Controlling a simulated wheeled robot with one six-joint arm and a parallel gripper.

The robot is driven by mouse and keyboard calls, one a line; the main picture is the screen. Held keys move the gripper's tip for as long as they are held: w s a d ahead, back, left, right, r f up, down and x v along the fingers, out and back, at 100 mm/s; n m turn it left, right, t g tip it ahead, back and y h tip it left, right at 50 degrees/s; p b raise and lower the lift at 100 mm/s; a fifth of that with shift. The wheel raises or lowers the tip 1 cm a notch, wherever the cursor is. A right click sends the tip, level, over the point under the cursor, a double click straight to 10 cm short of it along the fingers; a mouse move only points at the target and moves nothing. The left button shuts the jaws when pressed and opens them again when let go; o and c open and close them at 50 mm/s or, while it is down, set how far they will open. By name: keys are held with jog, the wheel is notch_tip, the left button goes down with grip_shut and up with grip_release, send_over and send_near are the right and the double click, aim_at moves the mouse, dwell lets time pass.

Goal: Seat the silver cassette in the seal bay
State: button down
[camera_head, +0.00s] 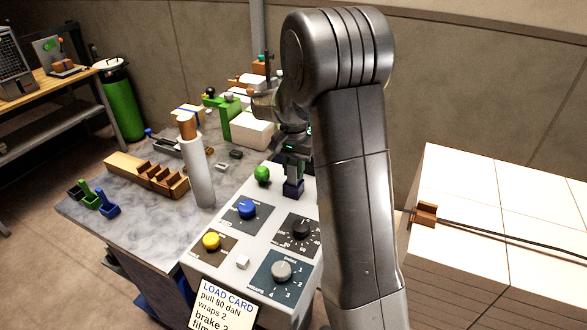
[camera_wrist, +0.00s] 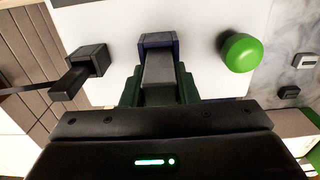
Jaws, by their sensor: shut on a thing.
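My gripper (camera_head: 296,158) points down over the white control panel at the back, beside the green button. It is shut on the silver cassette (camera_wrist: 158,70), a grey block between the two green fingers in the wrist view. A dark navy holder (camera_head: 293,188) stands on the panel directly below the fingers; it looks like the seal bay. The fingers hide much of the cassette.
The round green button (camera_wrist: 240,52) stands close right of the holder in the wrist view. A dark block with an arm (camera_wrist: 87,62) stands to its left. A white cylinder (camera_head: 197,172) rises left of the panel. Blue (camera_head: 247,209) and yellow knobs (camera_head: 211,241) sit nearer.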

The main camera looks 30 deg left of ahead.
jog(key=shift+f, duration=0.1)
jog(key=shift+f, duration=0.1)
jog(key=c, duration=1.1)
grip_release()
notch_tip(320, 180, up, 12)
jog(key=shift+r+b, duration=0.1)
jog(key=shift+b, duration=0.35)
